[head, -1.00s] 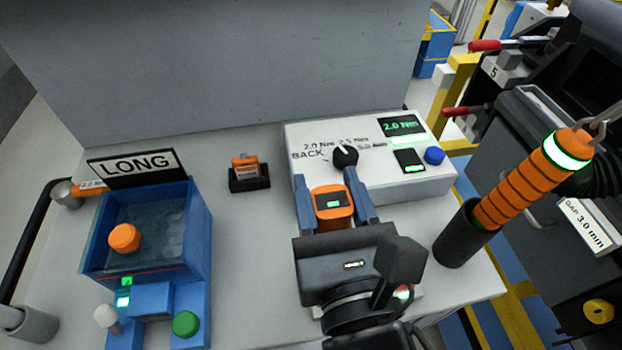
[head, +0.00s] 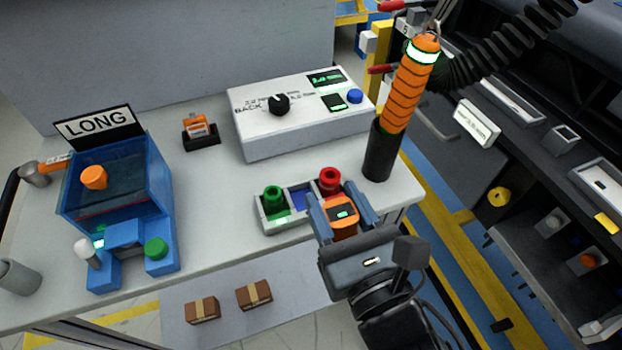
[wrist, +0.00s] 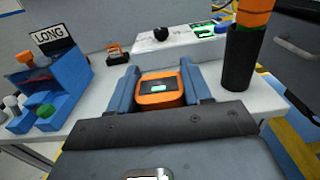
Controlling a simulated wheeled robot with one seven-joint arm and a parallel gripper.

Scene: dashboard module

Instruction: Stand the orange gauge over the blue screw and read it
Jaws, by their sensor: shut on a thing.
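My gripper (head: 343,206) is shut on the orange gauge (head: 345,228), a small block with a dark face and a lit green display. The gauge is held near the table's front edge, just right of a small tray. In the wrist view the gauge (wrist: 161,98) sits between both fingers, its display facing up. A small dark blue spot (head: 577,242), perhaps the blue screw, shows at the far right on the dark dashboard module (head: 540,170), between a white and an orange round part. It is too small to be sure. The gauge is well apart from it.
The tray (head: 262,222) holds a green and a red piece. A white control box (head: 290,130) and an orange handled tool (head: 408,90) in a black holder (head: 382,155) stand behind. A blue LONG box (head: 160,190) is left. The floor gap before the module is open.

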